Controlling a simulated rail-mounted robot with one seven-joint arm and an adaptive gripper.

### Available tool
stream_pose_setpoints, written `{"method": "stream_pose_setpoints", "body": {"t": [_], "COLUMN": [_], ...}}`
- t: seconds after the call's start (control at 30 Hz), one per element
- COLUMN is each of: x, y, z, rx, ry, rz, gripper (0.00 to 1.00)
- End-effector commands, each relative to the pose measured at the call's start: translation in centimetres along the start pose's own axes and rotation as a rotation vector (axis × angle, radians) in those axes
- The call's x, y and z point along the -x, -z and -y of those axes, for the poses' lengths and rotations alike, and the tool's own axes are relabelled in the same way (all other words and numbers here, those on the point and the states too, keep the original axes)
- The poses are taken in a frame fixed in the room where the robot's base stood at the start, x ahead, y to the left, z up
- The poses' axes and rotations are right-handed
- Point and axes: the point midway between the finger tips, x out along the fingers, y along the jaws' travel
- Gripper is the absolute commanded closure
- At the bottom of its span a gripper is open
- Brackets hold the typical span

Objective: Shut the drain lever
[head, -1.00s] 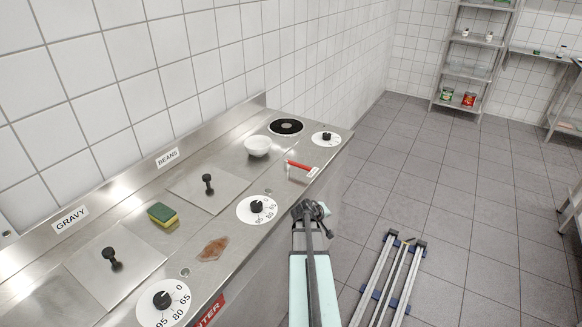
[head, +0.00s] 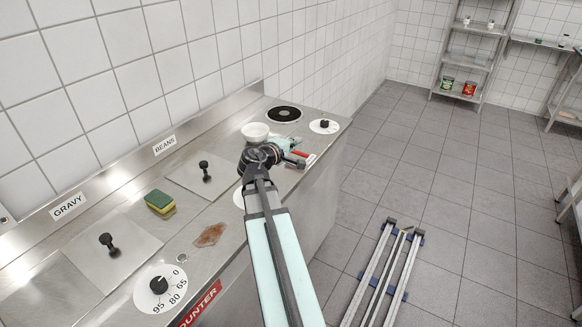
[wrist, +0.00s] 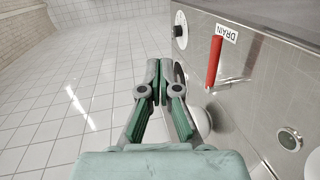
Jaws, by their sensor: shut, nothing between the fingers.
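The red drain lever (wrist: 214,62) is a straight bar beside a white DRAIN label (wrist: 228,33) on the steel counter, in the wrist view. In the head view, part of the red lever (head: 299,154) shows just right of my gripper; the rest is hidden behind my arm. My gripper (wrist: 159,68) is shut and empty, its fingertips together. In the wrist view it lies left of the lever with a visible gap. Its distance from the counter is hard to tell.
A white bowl (head: 255,132) stands behind my wrist. Nearby are a round burner (head: 284,114) and a dial (head: 325,126). A sponge (head: 160,202), a brown spill (head: 209,235) and black-handled lids lie along the counter. The tiled floor to the right has rails (head: 385,275).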

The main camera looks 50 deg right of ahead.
Motion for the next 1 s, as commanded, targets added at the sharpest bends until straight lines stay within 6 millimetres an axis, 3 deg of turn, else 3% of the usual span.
{"method": "stream_pose_setpoints", "body": {"t": [0.03,0.1,0.3,0.57,1.0], "x": [1.1,2.3,4.9,6.0,5.3], "y": [0.5,1.2,2.4,2.9,2.9], "z": [2.9,4.9,8.7,9.8,9.7], "rx": [0.01,0.019,0.035,0.041,0.041], "ry": [-0.002,-0.008,-0.017,-0.023,-0.022], "rz": [-0.012,-0.023,-0.044,-0.052,-0.051], "gripper": [1.0,1.0,1.0,1.0,1.0]}}
